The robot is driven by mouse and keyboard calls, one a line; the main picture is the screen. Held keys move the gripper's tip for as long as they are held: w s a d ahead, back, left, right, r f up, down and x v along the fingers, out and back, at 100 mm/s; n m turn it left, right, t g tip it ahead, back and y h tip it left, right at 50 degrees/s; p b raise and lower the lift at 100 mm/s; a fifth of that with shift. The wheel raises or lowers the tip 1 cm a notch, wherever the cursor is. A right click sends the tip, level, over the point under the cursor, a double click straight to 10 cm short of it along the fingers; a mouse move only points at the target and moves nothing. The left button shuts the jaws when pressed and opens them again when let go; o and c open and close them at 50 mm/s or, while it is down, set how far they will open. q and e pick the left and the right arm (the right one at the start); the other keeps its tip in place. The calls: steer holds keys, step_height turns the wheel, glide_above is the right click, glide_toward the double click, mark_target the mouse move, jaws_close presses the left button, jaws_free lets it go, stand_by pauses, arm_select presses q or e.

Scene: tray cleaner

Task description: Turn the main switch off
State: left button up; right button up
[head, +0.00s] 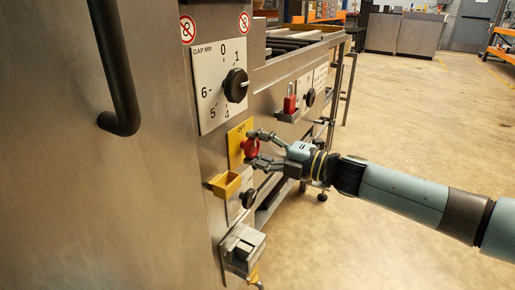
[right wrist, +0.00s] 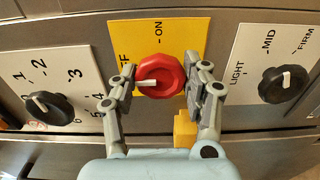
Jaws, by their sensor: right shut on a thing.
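The main switch is a red knob (head: 251,147) on a yellow plate (head: 237,134) on the machine's steel front. In the right wrist view the red knob (right wrist: 160,72) sits on the yellow plate (right wrist: 178,28), with ON printed above it. The OFF lettering at its left is partly hidden by a finger. A small pale mark shows at the knob's left side. My right gripper (head: 256,147) has its fingers on either side of the knob and is shut on it; its fingers also show in the wrist view (right wrist: 161,86). My left gripper is out of view.
A black GAP MM dial (head: 235,86) is above the switch. A yellow bracket (head: 224,184) and a black knob (head: 249,198) are below it. A red part (head: 290,104) stands on a small ledge farther along. A black handle (head: 116,75) is at left.

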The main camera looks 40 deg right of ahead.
steer(key=shift+s+f, duration=0.1)
stand_by(0.3)
steer(key=o, duration=0.9)
steer(key=shift+o, duration=1.2)
steer(key=v, duration=1.2)
